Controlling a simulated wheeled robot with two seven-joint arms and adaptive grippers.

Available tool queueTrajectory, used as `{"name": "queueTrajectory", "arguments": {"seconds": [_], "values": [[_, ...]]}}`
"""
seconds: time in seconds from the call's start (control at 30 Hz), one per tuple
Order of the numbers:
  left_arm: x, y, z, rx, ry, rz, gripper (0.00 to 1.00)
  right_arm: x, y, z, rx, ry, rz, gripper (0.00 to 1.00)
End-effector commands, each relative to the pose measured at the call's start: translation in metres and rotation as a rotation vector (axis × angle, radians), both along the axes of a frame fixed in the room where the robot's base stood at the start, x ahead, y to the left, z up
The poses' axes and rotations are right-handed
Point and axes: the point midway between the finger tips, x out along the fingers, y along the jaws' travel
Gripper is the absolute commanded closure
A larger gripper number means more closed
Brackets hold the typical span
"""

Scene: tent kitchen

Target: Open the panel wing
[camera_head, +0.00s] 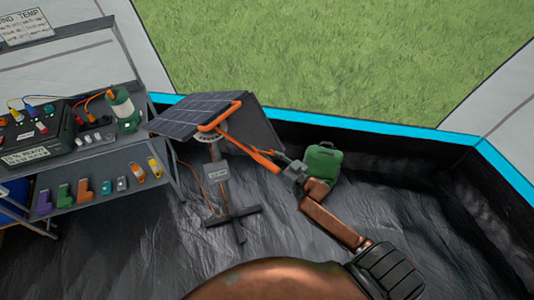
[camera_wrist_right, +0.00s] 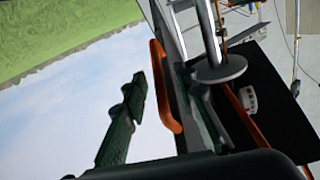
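The solar panel (camera_head: 192,115) stands on a post with a cross-shaped foot. An orange handle (camera_head: 220,117) lies along its right edge. A dark panel wing (camera_head: 262,128) slopes down on the right side of the panel. My right gripper (camera_head: 277,160) is beside the wing's lower edge, near an orange bar (camera_head: 253,150). In the right wrist view, its two dark green fingers (camera_wrist_right: 165,105) are apart, with an orange bar (camera_wrist_right: 163,85) between them. I cannot tell whether either finger touches the bar. My left gripper is not in view.
A green jerrycan (camera_head: 322,163) stands close behind my right gripper. Low black tent walls with a blue edge (camera_head: 370,122) enclose the floor.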

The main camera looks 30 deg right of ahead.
Motion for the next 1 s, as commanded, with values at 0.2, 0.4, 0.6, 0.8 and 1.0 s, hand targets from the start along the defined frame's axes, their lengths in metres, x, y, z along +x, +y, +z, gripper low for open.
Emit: {"name": "queueTrajectory", "arguments": {"seconds": [0.2,0.4,0.6,0.8,1.0], "values": [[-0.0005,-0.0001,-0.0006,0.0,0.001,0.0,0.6,0.0053,0.0013,-0.0004,0.0,0.001,0.0,0.74],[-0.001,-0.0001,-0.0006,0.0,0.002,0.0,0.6,0.0051,0.0011,-0.0003,0.0,0.001,-0.001,0.78],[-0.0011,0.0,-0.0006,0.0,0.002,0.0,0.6,0.0049,0.0009,-0.0003,0.0,0.001,-0.001,0.92],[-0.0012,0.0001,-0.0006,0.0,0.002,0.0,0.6,0.0049,0.0009,-0.0002,0.0,0.001,-0.001,1.0],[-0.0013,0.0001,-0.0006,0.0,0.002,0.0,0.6,0.0049,0.0009,-0.0002,0.0,0.001,-0.001,1.0]]}}
